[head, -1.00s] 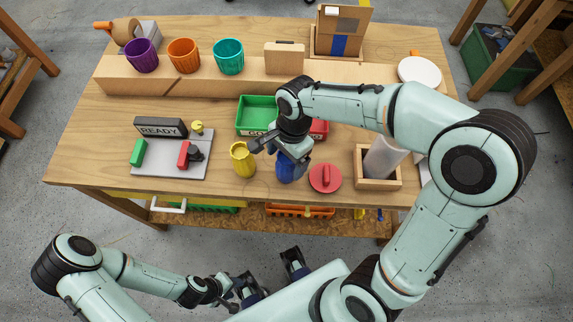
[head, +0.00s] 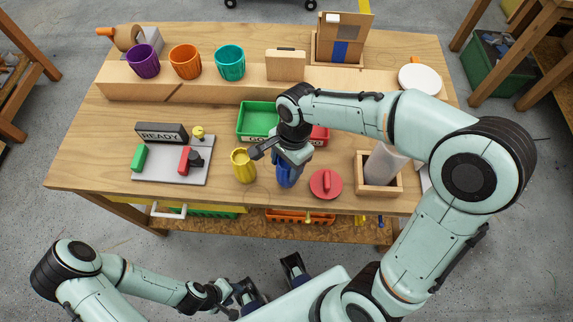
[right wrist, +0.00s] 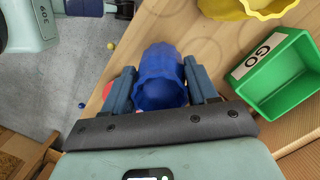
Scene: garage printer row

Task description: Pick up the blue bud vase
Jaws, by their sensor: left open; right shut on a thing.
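The blue bud vase (head: 287,175) is at the front middle of the workbench, between a yellow fluted vase and a round red lid. My right gripper (head: 289,158) is over it from above, shut on it. In the right wrist view the blue vase (right wrist: 161,75) sits between the two fingers of my right gripper (right wrist: 161,88), its opening facing the camera. Whether its base touches the bench I cannot tell. My left gripper (head: 270,281) is open and empty, low in front of the bench.
The yellow vase (head: 243,166) stands close left; the red lid (head: 325,184) lies close right. A green bin (head: 240,122) is behind, and a wooden box (head: 378,188) holding a pale cylinder is further right. Purple, orange and teal cups stand on the back riser (head: 200,88).

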